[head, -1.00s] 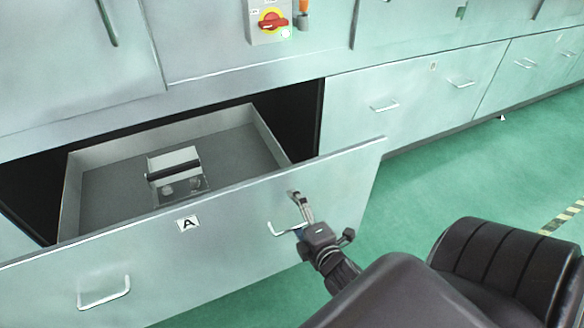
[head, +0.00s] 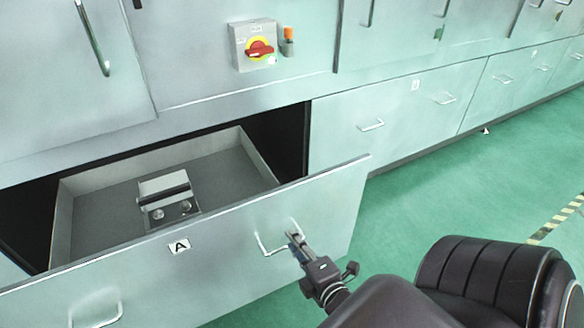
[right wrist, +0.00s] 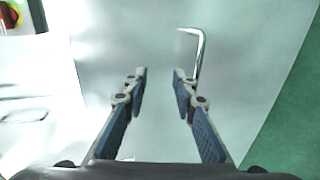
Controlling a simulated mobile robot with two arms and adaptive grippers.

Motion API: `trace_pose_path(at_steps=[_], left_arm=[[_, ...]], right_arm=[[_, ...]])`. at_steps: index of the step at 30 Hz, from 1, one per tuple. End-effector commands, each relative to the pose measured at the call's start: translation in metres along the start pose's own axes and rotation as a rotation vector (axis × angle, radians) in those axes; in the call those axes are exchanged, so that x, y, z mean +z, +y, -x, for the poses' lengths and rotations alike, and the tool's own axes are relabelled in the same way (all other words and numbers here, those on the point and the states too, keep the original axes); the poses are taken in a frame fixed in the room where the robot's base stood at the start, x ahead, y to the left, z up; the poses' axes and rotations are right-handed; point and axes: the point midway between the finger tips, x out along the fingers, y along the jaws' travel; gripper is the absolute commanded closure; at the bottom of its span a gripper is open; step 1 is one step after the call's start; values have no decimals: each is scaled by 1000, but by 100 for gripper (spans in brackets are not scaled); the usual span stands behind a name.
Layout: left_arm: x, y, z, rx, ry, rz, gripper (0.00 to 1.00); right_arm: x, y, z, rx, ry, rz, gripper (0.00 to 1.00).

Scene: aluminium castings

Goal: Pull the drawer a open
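Drawer A (head: 225,245) is a wide pale metal drawer with an "A" label, standing pulled out from the cabinet so that its inside shows. Its front has two wire handles, the right handle (head: 268,248) and the left handle (head: 97,322). My right gripper (head: 296,243) is in front of the drawer front, at the right end of the right handle. In the right wrist view my right gripper (right wrist: 159,75) has its fingers apart with nothing between them. The right handle (right wrist: 198,58) lies just beyond the right finger there. My left gripper is not in view.
Inside the drawer sits a grey metal casting (head: 165,195). A red and yellow switch box (head: 255,47) is on the cabinet above. Closed drawers (head: 400,110) run off to the right. Green floor (head: 450,185) is clear to the right.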

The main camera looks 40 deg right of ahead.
Motion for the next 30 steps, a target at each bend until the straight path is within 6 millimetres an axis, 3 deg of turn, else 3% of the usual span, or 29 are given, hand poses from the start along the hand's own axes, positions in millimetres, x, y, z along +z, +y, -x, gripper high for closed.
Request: trace_pose_path(at_steps=[1,15,30], left_arm=[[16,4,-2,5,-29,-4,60],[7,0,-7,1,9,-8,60],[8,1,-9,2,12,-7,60]], right_arm=[[0,-1,4,-1,0,-1,75],[0,-5,36,-5,-1,-2,75],[0,-5,40,-4,0,-1,75]])
